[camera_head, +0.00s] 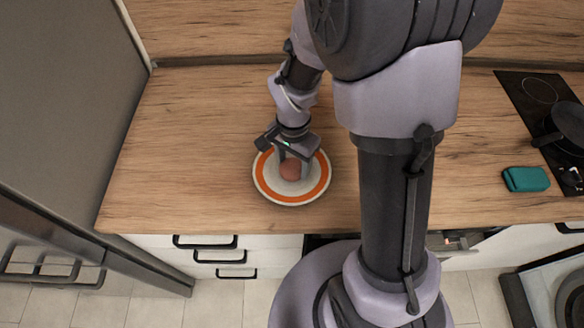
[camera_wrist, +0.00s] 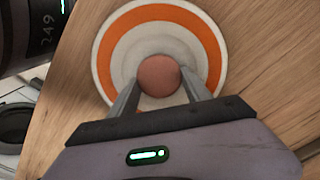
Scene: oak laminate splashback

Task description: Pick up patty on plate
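The patty (camera_head: 290,170) is a round reddish-brown piece at the middle of a white plate with an orange ring (camera_head: 268,190), on the wooden counter. The patty also shows in the wrist view (camera_wrist: 159,75), with the plate (camera_wrist: 115,60) behind it. My gripper (camera_head: 292,165) is low over the plate, one finger on each side of the patty. In the wrist view my gripper's fingertips (camera_wrist: 159,76) are close against the patty's two sides. I cannot tell whether they press on it, or whether the patty rests on the plate.
The wooden counter (camera_head: 180,130) is clear left of the plate. A teal sponge-like block (camera_head: 525,179) lies at the right, by a black hob (camera_head: 535,95) with a dark pan (camera_head: 568,122). A grey tall cabinet or fridge (camera_head: 65,80) bounds the left side.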

